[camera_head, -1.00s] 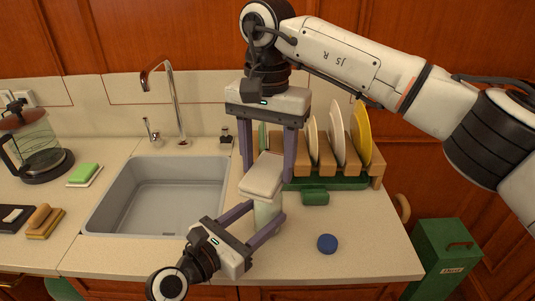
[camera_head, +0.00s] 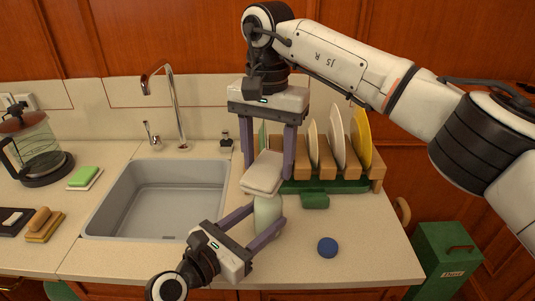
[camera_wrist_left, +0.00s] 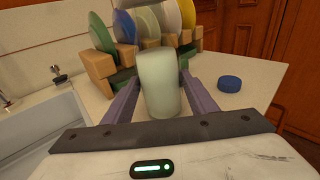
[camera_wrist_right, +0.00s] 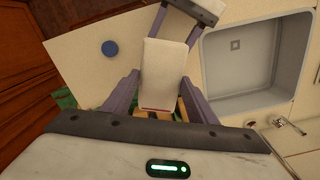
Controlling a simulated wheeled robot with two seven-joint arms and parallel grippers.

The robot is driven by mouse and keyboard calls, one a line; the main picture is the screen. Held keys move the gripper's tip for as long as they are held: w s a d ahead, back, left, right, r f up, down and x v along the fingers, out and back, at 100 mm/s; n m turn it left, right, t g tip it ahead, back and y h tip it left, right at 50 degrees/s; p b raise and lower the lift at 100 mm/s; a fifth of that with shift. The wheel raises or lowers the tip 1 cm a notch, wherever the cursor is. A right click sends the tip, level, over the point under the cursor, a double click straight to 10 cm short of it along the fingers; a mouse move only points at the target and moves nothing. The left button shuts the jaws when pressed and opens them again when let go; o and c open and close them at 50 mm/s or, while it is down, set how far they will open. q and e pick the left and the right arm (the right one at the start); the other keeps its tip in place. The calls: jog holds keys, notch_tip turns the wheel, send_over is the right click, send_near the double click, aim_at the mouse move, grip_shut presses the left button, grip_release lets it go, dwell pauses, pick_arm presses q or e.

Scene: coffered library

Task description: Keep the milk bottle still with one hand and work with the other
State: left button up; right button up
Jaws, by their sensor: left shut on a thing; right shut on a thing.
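The milk bottle (camera_head: 268,216), pale and greenish-white, stands upright on the counter right of the sink. My left gripper (camera_head: 267,224) is shut on its body from the front left; the bottle also shows between the fingers in the left wrist view (camera_wrist_left: 159,84). My right gripper (camera_head: 268,174) points down and is shut on a pale white block (camera_head: 263,172), with a thin red line on it in the right wrist view (camera_wrist_right: 163,78). The block is over the bottle and hides its top in the head view. The left wrist view shows nothing resting on the bottle's top.
A blue round cap (camera_head: 327,247) lies on the counter to the right. A wooden rack with plates (camera_head: 337,138) and a green piece (camera_head: 315,201) stand behind. The sink (camera_head: 160,198) is to the left. Open counter lies around the cap.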

jog(key=shift+s, duration=1.1)
jog(key=shift+w, duration=2.2)
jog(key=shift+s, duration=2.3)
jog(key=shift+w, duration=2.25)
jog(key=shift+w+r, duration=0.1)
jog(key=shift+r, duration=3.95)
pick_arm(q)
jog(key=o, duration=1.1)
